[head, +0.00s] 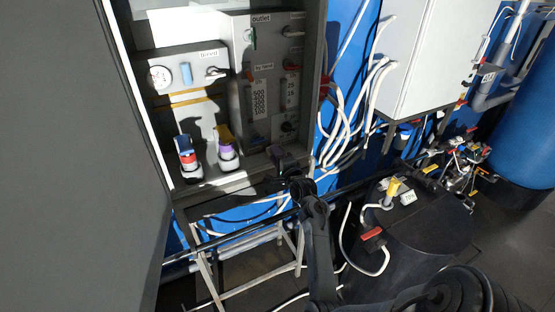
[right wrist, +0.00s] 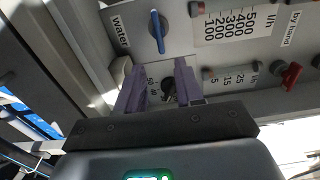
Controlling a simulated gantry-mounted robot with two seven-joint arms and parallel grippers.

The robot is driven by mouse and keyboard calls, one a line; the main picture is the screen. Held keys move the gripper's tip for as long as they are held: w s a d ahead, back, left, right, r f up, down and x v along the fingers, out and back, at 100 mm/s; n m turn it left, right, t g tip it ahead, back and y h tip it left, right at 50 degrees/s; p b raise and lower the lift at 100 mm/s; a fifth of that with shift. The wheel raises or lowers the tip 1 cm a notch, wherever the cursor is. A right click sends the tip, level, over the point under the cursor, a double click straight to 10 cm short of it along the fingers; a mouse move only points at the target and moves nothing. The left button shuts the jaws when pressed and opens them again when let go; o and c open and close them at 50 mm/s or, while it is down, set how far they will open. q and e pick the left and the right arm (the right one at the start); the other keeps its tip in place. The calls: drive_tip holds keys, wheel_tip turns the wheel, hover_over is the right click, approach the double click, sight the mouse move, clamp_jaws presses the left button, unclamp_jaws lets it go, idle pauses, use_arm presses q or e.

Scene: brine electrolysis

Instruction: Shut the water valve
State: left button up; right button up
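The water valve has a blue lever handle (right wrist: 157,30) on a grey panel, beside the label "water", at the top of the right wrist view. The lever stands nearly upright in that picture. My right gripper (right wrist: 160,76) is open, with its two purple-grey fingers apart and the lever beyond their tips. A black knob (right wrist: 168,89) shows between the fingers; I cannot tell whether they touch it. In the head view my right gripper (head: 287,158) is at the lower edge of the instrument panel (head: 238,105), and the water lever is hard to make out. My left gripper is not in view.
Flow scales (right wrist: 238,24) and a red lever (right wrist: 291,74) sit near the blue lever. Two capped bottles (head: 187,157) (head: 227,155) stand in the cabinet at left. A dark cabinet door (head: 75,160) fills the left side. White hoses (head: 378,85) hang at right.

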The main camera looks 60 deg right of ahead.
drive_tip(key=shift+s+a, duration=0.4)
drive_tip(key=shift+s, duration=0.2)
